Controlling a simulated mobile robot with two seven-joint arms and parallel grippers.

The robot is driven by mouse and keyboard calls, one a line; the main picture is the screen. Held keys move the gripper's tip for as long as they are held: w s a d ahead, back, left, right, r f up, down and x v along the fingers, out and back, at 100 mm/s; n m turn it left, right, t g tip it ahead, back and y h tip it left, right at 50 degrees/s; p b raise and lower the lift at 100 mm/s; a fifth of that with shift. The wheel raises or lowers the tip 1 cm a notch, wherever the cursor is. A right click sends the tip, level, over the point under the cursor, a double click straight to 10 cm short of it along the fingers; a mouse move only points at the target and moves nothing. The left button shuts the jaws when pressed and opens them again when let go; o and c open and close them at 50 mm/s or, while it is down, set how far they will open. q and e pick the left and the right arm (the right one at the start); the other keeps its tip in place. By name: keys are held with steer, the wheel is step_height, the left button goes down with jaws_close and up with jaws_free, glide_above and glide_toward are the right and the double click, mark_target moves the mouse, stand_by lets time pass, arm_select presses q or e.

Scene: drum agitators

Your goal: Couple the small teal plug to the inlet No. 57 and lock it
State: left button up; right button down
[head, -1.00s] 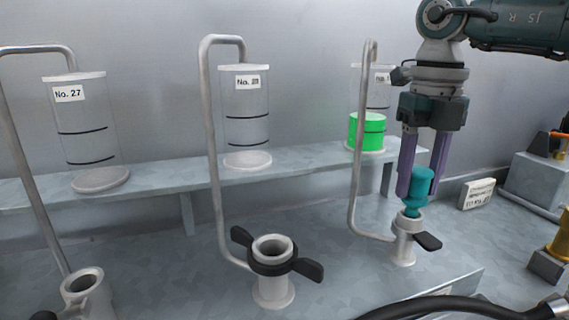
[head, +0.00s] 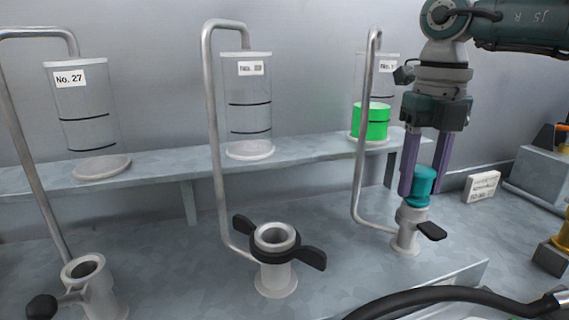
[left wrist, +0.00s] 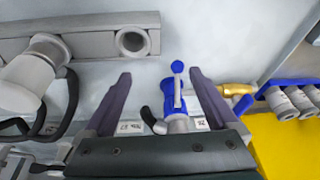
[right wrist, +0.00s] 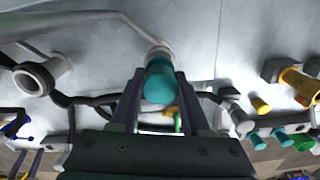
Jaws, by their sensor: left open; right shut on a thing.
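My right gripper (head: 424,192) is shut on the teal plug (head: 424,181), upright at the rightmost inlet (head: 407,239). The plug's lower end appears to be inside the inlet's mouth; how deep is hidden. The inlet has a black lever (head: 432,231) pointing right. Its pipe leads up to a clear tank (head: 383,88) with green fill, whose number is partly hidden. In the right wrist view, the plug (right wrist: 159,82) shows between the fingers. My left gripper (left wrist: 160,75) is open and empty, seen only in the left wrist view; a blue fitting (left wrist: 178,95) shows beyond its fingers.
The middle inlet (head: 274,265) with black wings and the left inlet (head: 95,285) stand open. Tanks marked No. 27 (head: 84,118) and an unclear number (head: 249,110) stand on the shelf. A black hose (head: 440,295) crosses the front right. A small sign (head: 482,186) stands at right.

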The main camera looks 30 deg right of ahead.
arm_select(q)
steer(key=shift+a+f, duration=0.1)
steer(key=shift+f, duration=0.15)
arm_select(e)
steer(key=shift+f, duration=0.4)
steer(key=c, duration=0.6)
jaws_free()
steer(key=o, duration=0.3)
step_height(320, 180, up, 8)
steer(key=p, duration=0.7)
steer(key=shift+r, duration=0.1)
arm_select(q)
step_height(320, 180, up, 7)
steer(key=shift+r, duration=0.2)
